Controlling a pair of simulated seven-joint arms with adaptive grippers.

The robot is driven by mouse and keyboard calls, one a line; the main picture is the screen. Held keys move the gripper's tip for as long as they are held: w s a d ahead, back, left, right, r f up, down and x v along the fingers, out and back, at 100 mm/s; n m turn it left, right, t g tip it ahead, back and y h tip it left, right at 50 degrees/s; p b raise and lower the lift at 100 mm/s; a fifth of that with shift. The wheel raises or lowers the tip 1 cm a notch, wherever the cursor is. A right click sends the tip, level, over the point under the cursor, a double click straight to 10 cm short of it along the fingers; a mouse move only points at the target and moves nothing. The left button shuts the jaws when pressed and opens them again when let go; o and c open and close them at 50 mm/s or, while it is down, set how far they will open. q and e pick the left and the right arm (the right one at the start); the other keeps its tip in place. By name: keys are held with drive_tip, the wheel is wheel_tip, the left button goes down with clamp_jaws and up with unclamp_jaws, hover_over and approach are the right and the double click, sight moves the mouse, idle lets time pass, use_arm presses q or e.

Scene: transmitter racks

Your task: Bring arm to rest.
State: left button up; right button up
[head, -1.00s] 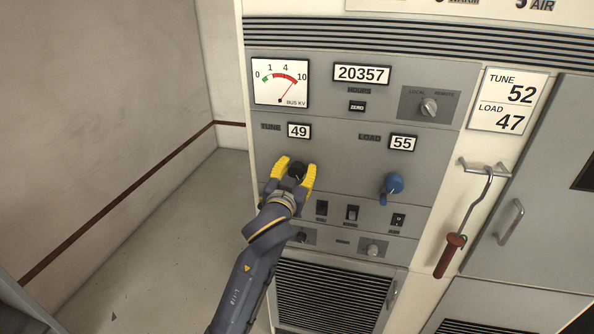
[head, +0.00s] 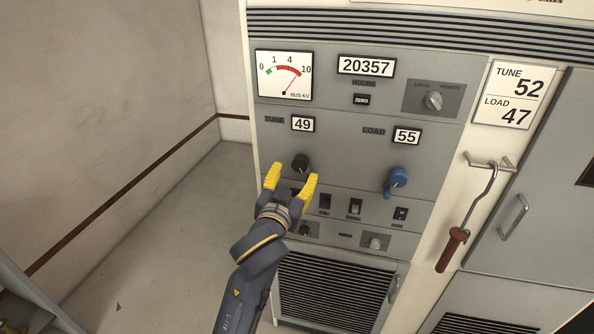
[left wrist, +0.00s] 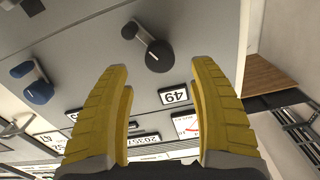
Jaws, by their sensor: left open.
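My left gripper (head: 291,184) is open and empty in the head view, in front of the rack panel and just below the black TUNE knob (head: 301,163). Its yellow fingers are apart, with a gap to the knob. In the left wrist view the open fingers (left wrist: 161,95) frame the panel, and the black knob (left wrist: 158,55) shows beyond them, clear of both. The TUNE readout (head: 303,124) shows 49. The blue LOAD knob (head: 397,180) is to the right, under a readout (head: 407,136) of 55. My right gripper is not in view.
A placard (head: 515,94) lists TUNE 52 and LOAD 47. A red-handled hook (head: 452,249) hangs from a bracket right of the panel. Small switches (head: 354,207) sit below the knobs.

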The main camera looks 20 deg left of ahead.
use_arm(q)
drive_tip(key=shift+s, duration=0.4)
